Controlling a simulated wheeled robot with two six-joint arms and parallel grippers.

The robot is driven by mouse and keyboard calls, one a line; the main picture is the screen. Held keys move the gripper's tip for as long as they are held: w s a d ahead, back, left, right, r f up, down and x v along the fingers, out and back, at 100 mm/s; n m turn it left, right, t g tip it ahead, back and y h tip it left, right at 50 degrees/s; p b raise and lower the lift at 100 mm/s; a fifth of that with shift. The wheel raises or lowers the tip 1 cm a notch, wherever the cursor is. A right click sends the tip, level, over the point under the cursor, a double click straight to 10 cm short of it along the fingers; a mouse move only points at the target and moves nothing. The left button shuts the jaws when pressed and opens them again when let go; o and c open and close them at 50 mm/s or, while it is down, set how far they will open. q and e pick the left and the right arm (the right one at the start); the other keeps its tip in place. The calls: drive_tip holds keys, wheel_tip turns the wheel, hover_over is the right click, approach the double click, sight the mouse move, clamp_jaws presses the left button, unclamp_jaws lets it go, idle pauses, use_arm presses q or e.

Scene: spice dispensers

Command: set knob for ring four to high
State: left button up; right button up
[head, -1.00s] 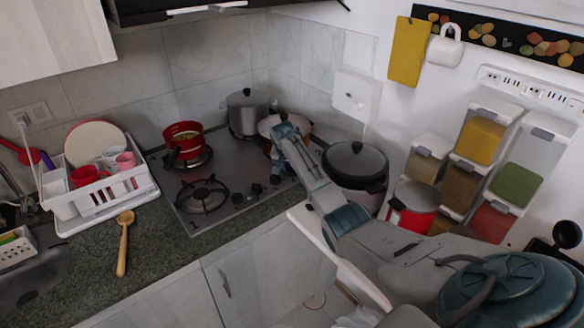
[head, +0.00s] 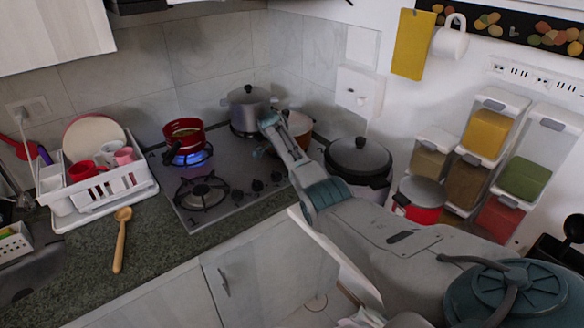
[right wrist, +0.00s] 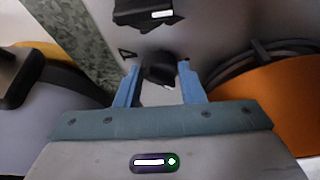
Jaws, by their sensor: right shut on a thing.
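Another part of that edge is hidden by my right arm. In the right wrist view, my right gripper (right wrist: 160,68) is shut on a black knob (right wrist: 160,74), with one blue finger on each side. A second black knob (right wrist: 147,12) is above it. A blue flame (head: 191,158) burns under the red pot (head: 184,135) at the back left burner. Which ring the gripped knob serves is unclear. My left gripper is out of view.
A grey pot (head: 247,108) and an orange pot (head: 299,122) stand at the back of the stove. A rice cooker (head: 357,158) is close to my right arm. The front left burner (head: 201,193) is bare. A wooden spoon (head: 120,240) lies on the counter.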

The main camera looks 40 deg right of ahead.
drive_tip(key=shift+r, duration=0.1)
idle(0.4)
drive_tip(key=o, duration=1)
drive_tip(key=b+v, duration=0.2)
drive_tip(key=v, duration=0.8)
drive_tip(key=shift+a+r+b, duration=0.1)
drive_tip(key=shift+r+b, duration=0.2)
drive_tip(key=shift+r, duration=0.05)
drive_tip(key=shift+f, duration=0.1)
